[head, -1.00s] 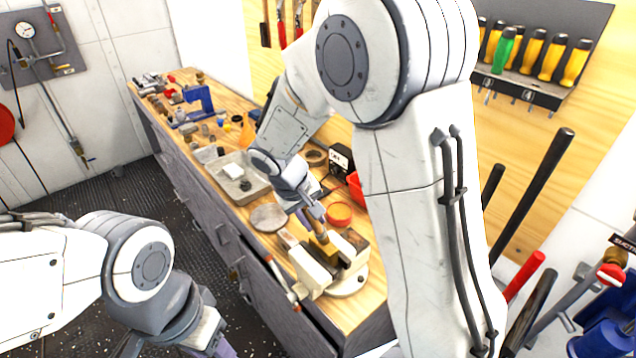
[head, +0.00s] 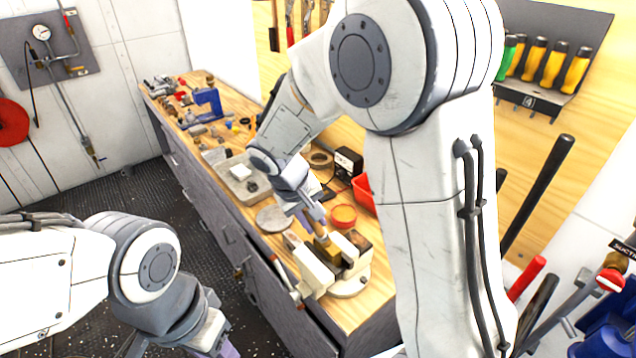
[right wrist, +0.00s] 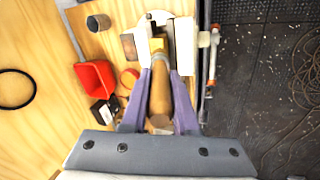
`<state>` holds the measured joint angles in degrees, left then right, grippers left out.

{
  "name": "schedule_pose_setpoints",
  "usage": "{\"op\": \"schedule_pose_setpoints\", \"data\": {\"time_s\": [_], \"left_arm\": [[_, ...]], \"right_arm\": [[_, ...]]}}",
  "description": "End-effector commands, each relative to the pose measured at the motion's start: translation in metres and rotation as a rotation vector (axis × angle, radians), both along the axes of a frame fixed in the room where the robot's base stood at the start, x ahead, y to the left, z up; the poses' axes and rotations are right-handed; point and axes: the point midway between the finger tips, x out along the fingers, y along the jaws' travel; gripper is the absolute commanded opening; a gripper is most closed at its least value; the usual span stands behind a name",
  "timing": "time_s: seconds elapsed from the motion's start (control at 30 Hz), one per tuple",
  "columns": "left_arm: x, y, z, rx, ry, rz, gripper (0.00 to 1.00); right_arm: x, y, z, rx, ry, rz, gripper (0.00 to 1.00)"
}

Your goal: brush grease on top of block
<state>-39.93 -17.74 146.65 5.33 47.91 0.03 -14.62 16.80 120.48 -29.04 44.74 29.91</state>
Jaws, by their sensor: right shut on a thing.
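My right gripper (right wrist: 159,92) is shut on the wooden handle of a brush (right wrist: 160,100), and its lavender fingers flank the handle. The gripper (head: 316,216) also shows in the head view, above a vise (head: 318,274) with pale jaws at the bench's near end. A brass-yellow block (head: 333,256) sits between the jaws. The brush's far end is at or just over the block; I cannot tell whether they touch. The block also shows in the right wrist view (right wrist: 157,43). My left gripper (head: 228,350) is cut off at the bottom edge, its fingers barely visible.
An orange-red round tin (head: 343,215), a round grey disc (head: 273,218) and a black box (head: 347,163) stand near the vise. A red bin (head: 364,192) is behind. A grey tray (head: 244,180) and clutter fill the bench further back. The floor at left is clear.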

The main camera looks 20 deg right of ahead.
Motion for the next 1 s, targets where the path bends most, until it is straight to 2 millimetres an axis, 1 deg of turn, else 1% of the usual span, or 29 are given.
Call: {"op": "schedule_pose_setpoints", "data": {"time_s": [0.03, 0.53, 0.67, 1.0], "left_arm": [[0.000, 0.000, 0.008, 0.000, 0.000, -0.001, 0.50], [0.000, 0.000, 0.043, 0.000, -0.001, -0.007, 0.50], [0.000, 0.000, 0.046, 0.000, -0.001, -0.008, 0.50], [0.000, 0.000, 0.045, 0.000, -0.001, -0.008, 0.50]], "right_arm": [[-0.001, 0.000, 0.008, 0.000, 0.003, 0.000, 0.00], [0.000, 0.001, 0.052, 0.000, 0.003, 0.001, 0.00], [0.000, 0.001, 0.056, -0.001, 0.004, 0.002, 0.00], [-0.001, 0.001, 0.055, -0.001, 0.004, 0.002, 0.00]]}}
